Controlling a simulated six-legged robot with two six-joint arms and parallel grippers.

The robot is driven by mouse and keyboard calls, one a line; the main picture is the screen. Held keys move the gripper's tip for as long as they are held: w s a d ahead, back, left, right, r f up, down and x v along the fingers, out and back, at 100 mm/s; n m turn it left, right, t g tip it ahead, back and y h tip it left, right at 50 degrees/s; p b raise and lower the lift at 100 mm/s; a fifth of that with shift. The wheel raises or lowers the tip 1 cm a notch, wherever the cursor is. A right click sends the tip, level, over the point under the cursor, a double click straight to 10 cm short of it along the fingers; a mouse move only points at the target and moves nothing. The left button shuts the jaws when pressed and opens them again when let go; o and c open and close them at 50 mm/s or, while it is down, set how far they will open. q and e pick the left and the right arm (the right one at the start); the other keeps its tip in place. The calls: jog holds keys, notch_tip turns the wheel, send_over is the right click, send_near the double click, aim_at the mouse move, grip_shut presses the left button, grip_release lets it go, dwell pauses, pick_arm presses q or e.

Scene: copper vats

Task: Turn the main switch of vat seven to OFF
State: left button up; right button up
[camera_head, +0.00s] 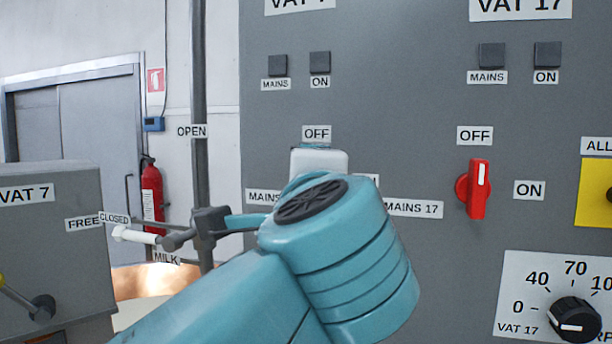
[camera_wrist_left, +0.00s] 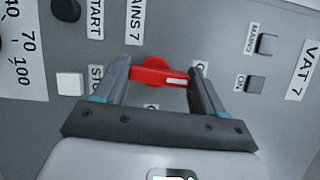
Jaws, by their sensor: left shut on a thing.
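The red main switch of vat seven (camera_wrist_left: 152,76) sits between the two fingers of my left gripper (camera_wrist_left: 160,70) in the left wrist view. The gripper is shut on it. The white mark on its handle points right there, toward the partly hidden label (camera_wrist_left: 203,66), which is panel-up, the side of the OFF label (camera_head: 316,133) in the head view. In the head view the switch and my fingers are hidden behind my teal wrist. My right gripper is in neither view.
The red switch of vat 17 (camera_head: 477,189) stands to the right, its white mark up toward its own OFF label. Below it is a black dial (camera_head: 575,320). A valve lever (camera_head: 135,235) is left of my wrist. The MAINS 7 label (camera_wrist_left: 133,20) is beside my gripper.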

pick_arm(q)
jog(key=shift+r+n, duration=0.2)
jog(key=shift+n, duration=0.3)
jog(key=o, duration=1)
jog(key=shift+o, duration=0.2)
jog(key=shift+w+d+f, duration=0.2)
jog(key=shift+w+d, duration=0.05)
jog(key=shift+w, duration=0.1)
jog(key=shift+s+a, duration=0.2)
jog(key=shift+s, duration=0.15)
jog(key=shift+d, duration=0.1)
